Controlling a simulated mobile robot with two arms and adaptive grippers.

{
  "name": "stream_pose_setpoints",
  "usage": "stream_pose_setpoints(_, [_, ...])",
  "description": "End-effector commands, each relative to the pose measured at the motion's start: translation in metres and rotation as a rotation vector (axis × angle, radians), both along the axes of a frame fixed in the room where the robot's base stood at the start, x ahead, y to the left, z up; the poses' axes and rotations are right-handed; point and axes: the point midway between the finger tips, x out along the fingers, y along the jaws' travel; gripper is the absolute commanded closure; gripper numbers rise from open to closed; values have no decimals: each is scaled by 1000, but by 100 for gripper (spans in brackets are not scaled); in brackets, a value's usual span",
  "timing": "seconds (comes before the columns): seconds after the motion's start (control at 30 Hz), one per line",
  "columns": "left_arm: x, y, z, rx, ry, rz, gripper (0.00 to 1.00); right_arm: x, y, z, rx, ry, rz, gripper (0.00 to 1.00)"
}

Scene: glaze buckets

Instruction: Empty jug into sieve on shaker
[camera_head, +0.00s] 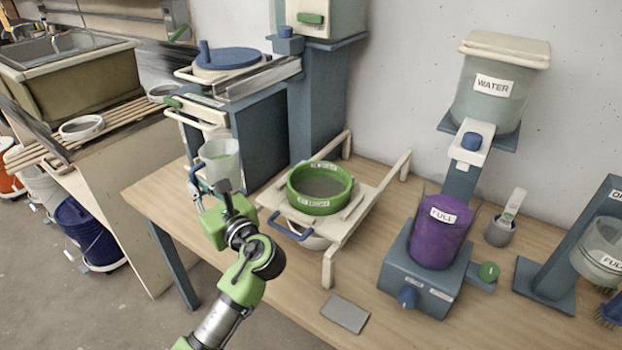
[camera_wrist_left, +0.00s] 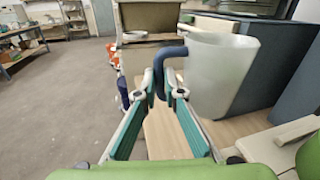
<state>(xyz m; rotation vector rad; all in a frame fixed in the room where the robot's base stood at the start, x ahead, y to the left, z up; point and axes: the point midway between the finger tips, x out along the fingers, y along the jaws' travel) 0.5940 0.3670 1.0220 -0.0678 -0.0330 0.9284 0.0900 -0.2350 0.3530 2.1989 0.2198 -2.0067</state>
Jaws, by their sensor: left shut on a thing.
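A translucent pale jug (camera_head: 222,160) is held upright at the left end of the table, left of the sieve. My left gripper (camera_head: 207,190) is shut on its blue handle, which shows between the fingers in the left wrist view (camera_wrist_left: 168,85). The jug (camera_wrist_left: 220,75) stands right of the fingers there; its contents are hard to make out. The green-rimmed sieve (camera_head: 313,203) sits on the cream shaker frame (camera_head: 345,228), with a dark mesh inside. A pale bowl (camera_head: 313,240) shows partly beneath the shaker. My right gripper is not in view.
A purple container (camera_head: 440,235) marked FULL stands on a blue-grey base (camera_head: 418,285) right of the shaker. A water tank (camera_head: 497,90) is behind it. A grey slab (camera_head: 345,314) lies at the table's front edge. A blue-grey cabinet (camera_head: 258,130) stands behind the jug.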

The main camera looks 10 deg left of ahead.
Motion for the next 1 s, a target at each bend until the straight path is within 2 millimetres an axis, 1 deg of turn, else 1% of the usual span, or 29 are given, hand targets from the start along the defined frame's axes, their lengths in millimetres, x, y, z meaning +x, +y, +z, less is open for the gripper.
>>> stream_pose_setpoints(0.03, [0, 0, 3, 2, -6, -1, 100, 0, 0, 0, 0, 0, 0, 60])
stream_pose_setpoints(0.2, [0, -1, 4, 1, -6, -4, 100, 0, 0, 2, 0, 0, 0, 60])
stream_pose_setpoints(0.27, [1, -4, 7, 0, -5, -13, 100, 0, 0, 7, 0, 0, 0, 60])
stream_pose_setpoints(0.37, [4, -16, 17, 0, -3, -48, 100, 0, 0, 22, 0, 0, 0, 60])
stream_pose_setpoints(0.47, [9, -34, 31, 0, -1, -106, 100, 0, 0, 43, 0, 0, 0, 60])
stream_pose_setpoints(0.6, [14, -66, 51, -2, -1, -202, 100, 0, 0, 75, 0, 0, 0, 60])
stream_pose_setpoints(0.7, [17, -88, 63, -2, -3, -265, 100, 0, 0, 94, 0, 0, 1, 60])
stream_pose_setpoints(0.83, [18, -111, 75, -3, -6, -331, 100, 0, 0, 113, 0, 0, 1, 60])
stream_pose_setpoints(1.0, [19, -128, 83, -4, -8, -380, 100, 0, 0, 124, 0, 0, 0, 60])
